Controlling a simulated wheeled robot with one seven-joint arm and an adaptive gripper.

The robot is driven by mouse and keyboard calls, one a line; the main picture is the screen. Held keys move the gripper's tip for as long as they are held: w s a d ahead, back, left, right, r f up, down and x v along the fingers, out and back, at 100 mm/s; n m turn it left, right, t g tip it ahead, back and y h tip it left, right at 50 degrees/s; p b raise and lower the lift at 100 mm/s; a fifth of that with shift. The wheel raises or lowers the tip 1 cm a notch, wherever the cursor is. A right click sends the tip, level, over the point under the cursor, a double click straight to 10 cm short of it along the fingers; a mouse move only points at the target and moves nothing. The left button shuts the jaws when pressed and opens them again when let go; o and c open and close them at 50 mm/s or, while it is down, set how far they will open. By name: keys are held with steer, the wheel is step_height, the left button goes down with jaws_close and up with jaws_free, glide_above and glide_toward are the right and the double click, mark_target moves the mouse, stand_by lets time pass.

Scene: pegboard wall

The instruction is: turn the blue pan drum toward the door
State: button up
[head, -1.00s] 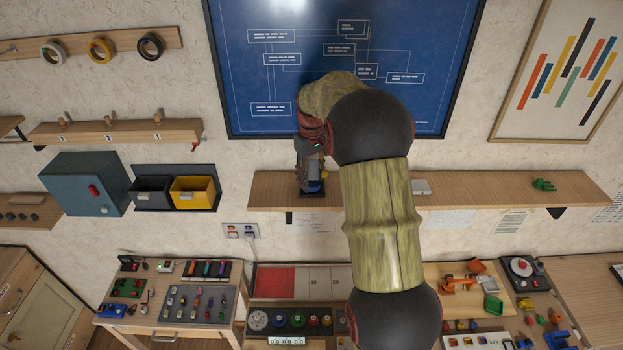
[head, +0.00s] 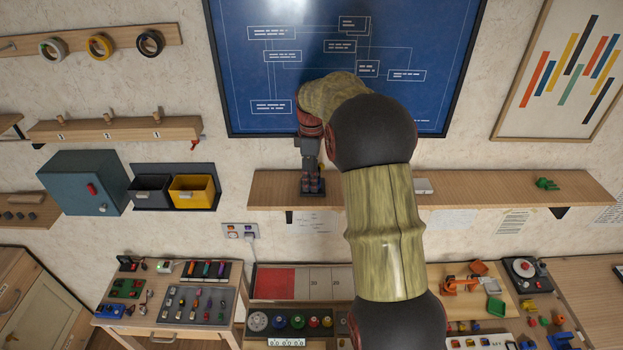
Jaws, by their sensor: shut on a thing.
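My gripper (head: 312,182) reaches down to the left part of the wooden wall shelf. Its two fingers show side by side, shut on the small blue pan drum, which stands on a dark base (head: 312,194) on the shelf. The fingers cover nearly all of the drum, so I cannot tell which way it faces. A teal wall cabinet (head: 82,183) with a red handle hangs at the left. A cream-panelled cabinet door (head: 45,312) shows at the lower left. I cannot tell which door the task means.
The wooden shelf (head: 470,189) carries a small grey item (head: 423,186) and a green item (head: 546,184) to the right. A blue framed board (head: 250,60) hangs behind my arm. Black and yellow bins (head: 192,190) hang to the left. Cluttered benches stand below.

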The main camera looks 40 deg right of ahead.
steer(key=shift+n, duration=1.1)
steer(key=o, duration=1.2)
steer(key=shift+c, duration=0.2)
step_height(320, 180, up, 12)
steer(key=shift+f, duration=0.1)
